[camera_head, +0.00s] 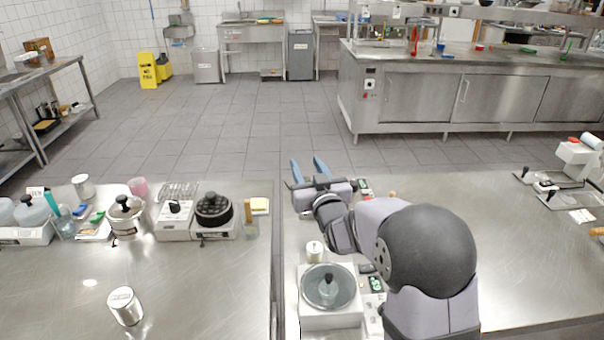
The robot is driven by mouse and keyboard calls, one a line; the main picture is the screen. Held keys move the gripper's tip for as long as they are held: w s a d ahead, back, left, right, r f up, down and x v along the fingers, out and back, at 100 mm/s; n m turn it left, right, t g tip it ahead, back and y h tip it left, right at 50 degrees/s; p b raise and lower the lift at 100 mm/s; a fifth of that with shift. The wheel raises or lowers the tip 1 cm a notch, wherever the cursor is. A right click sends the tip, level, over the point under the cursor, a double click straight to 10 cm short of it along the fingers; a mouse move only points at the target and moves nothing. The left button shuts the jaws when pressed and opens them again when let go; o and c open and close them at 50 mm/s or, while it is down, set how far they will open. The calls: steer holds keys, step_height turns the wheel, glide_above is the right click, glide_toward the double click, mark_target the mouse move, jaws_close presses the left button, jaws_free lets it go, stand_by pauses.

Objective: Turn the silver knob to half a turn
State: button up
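My gripper (308,165) reaches out over the far edge of the right-hand steel counter. Its two blue fingers are spread apart with nothing visible between them. I cannot pick out the silver knob with certainty. A small pale metallic cylinder (315,251) stands just behind the white appliance with a round glass lid (329,287), nearer to the camera than the gripper.
The left counter (190,290) holds a silver canister (125,306), a metal pot (127,217), a white device with a black knob (175,208) and a black round-topped device (213,209). A narrow gap separates the counters. The right counter (510,270) is largely bare beyond my arm.

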step_height(320, 180, down, 6)
steer(key=shift+r+p, duration=0.15)
steer(key=shift+p, duration=0.5)
steer(key=shift+w+a+r+p, duration=0.15)
steer(key=shift+w+p, duration=0.1)
steer(key=shift+w, duration=0.55)
steer(key=shift+w+a+p, duration=0.2)
steer(key=shift+w+p, duration=0.1)
steer(key=shift+w, duration=0.55)
steer(key=shift+w+a+r+p, duration=0.15)
steer(key=shift+w+p, duration=0.1)
steer(key=shift+w, duration=0.55)
steer(key=shift+f, duration=0.1)
jaws_close()
